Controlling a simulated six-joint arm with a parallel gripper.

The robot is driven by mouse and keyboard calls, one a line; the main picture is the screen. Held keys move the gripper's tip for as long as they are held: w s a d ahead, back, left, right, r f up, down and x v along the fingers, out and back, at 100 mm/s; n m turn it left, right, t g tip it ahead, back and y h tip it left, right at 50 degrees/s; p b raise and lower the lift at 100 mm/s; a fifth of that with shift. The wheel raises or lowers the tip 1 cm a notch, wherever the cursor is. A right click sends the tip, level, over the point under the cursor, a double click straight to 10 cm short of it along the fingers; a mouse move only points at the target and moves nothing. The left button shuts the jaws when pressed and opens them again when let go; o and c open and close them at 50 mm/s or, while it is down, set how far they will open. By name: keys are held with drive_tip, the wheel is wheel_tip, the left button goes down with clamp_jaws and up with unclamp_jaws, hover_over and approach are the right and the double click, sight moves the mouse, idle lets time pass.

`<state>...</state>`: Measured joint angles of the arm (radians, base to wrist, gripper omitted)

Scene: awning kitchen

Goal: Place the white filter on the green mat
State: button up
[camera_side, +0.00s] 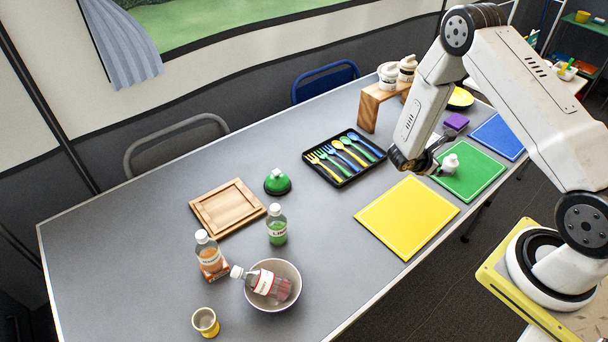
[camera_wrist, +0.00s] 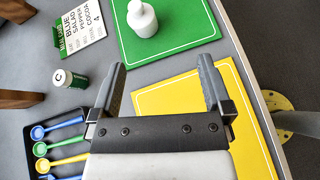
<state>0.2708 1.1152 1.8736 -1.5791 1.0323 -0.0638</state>
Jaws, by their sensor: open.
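The white filter (camera_side: 450,163) stands upright on the green mat (camera_side: 481,181), near the mat's left part in the side view. In the wrist view the white filter (camera_wrist: 142,18) is on the green mat (camera_wrist: 188,30), ahead of the fingers and apart from them. My gripper (camera_wrist: 162,80) is open, with nothing between its fingers, pointing toward the green mat from above the yellow mat's edge. In the side view my gripper (camera_side: 432,160) is just left of the filter; its fingers are partly hidden by the wrist.
The yellow mat (camera_side: 407,217) lies in front and the blue mat (camera_side: 497,136) behind. A black cutlery tray (camera_side: 344,158) is to the left. A labelled card (camera_wrist: 82,25) and a small green-and-white jar (camera_wrist: 70,78) stand near the green mat.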

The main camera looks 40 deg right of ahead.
drive_tip(key=s+a+r+m+t+y, duration=0.2)
drive_tip(key=a+r+m+y, duration=0.4)
drive_tip(key=a+r, duration=0.3)
drive_tip(key=s+a+r+m+t+y, duration=0.2)
drive_tip(key=a+r+m+y, duration=0.3)
drive_tip(key=a, duration=1.1)
wheel_tip(320, 180, up, 4)
drive_tip(key=s+m, duration=0.1)
drive_tip(key=m, duration=0.2)
drive_tip(key=shift+s+r+m+t+y, duration=0.25)
drive_tip(key=shift+s+m+t+y, duration=0.05)
drive_tip(key=shift+m+y, duration=0.1)
